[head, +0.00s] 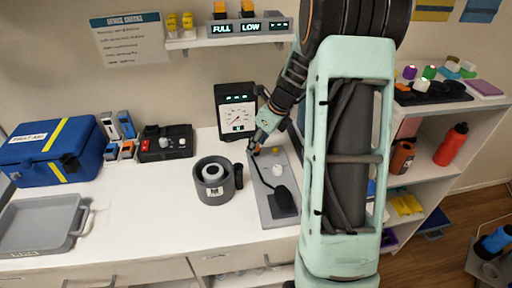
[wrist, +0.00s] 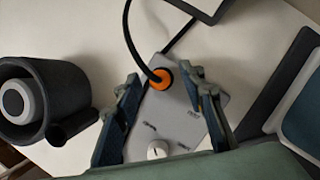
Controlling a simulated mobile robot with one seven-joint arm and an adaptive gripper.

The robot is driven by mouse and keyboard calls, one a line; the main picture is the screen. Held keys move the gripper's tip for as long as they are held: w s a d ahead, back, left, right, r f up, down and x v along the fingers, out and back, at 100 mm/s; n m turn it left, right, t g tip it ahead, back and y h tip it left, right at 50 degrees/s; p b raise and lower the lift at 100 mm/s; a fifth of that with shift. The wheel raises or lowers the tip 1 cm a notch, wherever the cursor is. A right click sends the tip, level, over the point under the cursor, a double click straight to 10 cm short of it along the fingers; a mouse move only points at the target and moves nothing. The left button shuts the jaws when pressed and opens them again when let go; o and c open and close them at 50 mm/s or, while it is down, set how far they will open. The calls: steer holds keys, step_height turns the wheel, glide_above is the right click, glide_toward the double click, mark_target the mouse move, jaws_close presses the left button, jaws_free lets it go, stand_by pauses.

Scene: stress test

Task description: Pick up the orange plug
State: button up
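The orange plug (wrist: 160,78) sits at the far end of a grey panel (wrist: 180,115) in the wrist view, with a black cable running from it. My gripper (wrist: 160,74) is open, with one finger on each side of the plug; I cannot tell whether either finger touches it. The grey panel also carries a white knob (wrist: 157,150). In the head view, my gripper (head: 255,149) is low over the far left part of the same panel (head: 270,213), and the plug is too small or hidden to make out clearly.
A dark round holder (head: 213,194) stands left of the panel. A gauge box (head: 236,112) stands behind it. A blue first-aid box (head: 52,150) and a grey tray (head: 38,226) are at far left.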

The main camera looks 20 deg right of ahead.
jaws_close()
stand_by(0.3)
